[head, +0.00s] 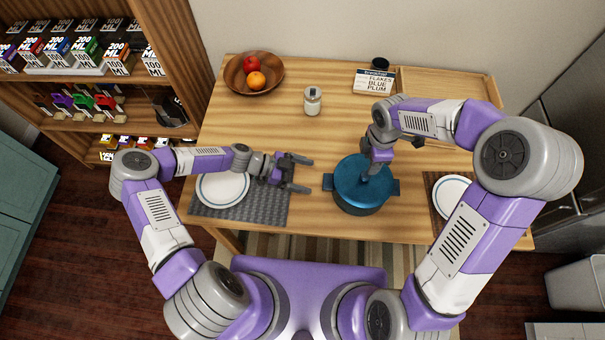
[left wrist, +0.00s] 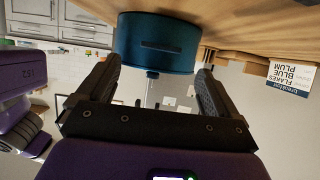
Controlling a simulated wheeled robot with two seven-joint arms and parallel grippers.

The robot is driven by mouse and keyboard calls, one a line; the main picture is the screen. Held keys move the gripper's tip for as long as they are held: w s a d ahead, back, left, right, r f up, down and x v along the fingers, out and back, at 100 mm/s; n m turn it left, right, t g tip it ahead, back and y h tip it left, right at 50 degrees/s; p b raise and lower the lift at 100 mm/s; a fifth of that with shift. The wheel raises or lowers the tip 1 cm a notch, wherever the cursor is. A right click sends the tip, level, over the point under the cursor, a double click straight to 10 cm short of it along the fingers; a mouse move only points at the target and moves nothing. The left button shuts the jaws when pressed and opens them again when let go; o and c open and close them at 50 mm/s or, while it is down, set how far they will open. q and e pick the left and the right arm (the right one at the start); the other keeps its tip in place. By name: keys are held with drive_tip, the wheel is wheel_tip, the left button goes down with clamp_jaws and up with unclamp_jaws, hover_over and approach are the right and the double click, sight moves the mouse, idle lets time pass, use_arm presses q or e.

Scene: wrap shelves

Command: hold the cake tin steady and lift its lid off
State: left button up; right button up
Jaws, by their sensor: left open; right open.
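The cake tin (head: 358,208) is a round blue pot-like tin with a dark handle on each side, standing on the table's front middle. Its blue lid (head: 348,176) is on top. My left gripper (head: 309,175) is open and empty, left of the tin and apart from it, fingers pointing at its left handle. In the left wrist view, the tin (left wrist: 160,28) appears upside down beyond the open fingers, with a handle facing me. My right gripper (head: 372,170) is open and points down at the lid's middle. It hides the knob, so contact cannot be told.
A plate (head: 222,188) on a grey mat (head: 240,214) lies under my left arm. Another plate (head: 452,190) is right of the tin. A fruit bowl (head: 235,80), a jar (head: 312,101), a box (head: 373,82) and a wooden tray (head: 480,86) stand further back. The table's middle is clear.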

sight(326, 181)
use_arm(q)
drive_tip(key=x, duration=0.7)
drive_tip(key=shift+d+f, duration=0.1)
